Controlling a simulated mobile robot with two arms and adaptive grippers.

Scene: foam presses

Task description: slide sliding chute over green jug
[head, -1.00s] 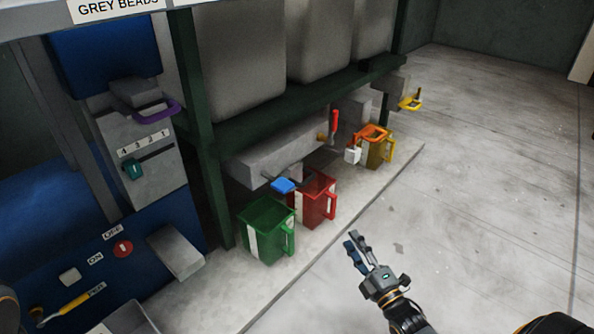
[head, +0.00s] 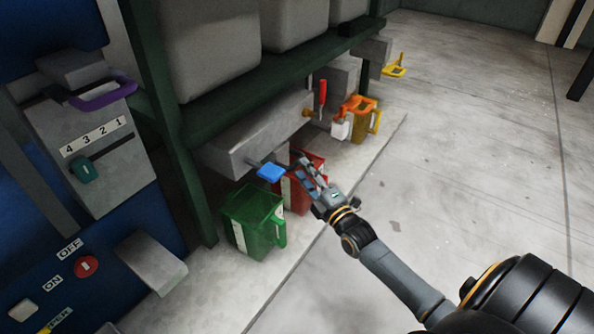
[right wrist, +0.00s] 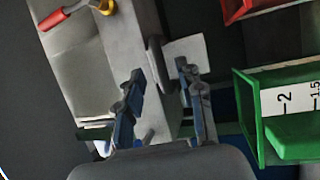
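The sliding chute (head: 255,135) is a long grey box under the hoppers, with a blue handle (head: 271,173) at its front end. The green jug (head: 247,222) stands upright on the floor slab in front of and below that handle. In the right wrist view the green jug (right wrist: 290,132) is at the right, with its scale showing. My right gripper (head: 303,168) is open, just right of the blue handle and over the red jug. In the right wrist view its fingers (right wrist: 158,95) are apart, with the grey chute behind them. My left gripper is out of view.
The red jug (head: 312,165) stands right behind the green jug, partly covered by my right gripper. An orange jug (head: 361,120) stands farther back. A dark green post (head: 180,150) and a grey spout (head: 150,262) are at the left. The floor at right is clear.

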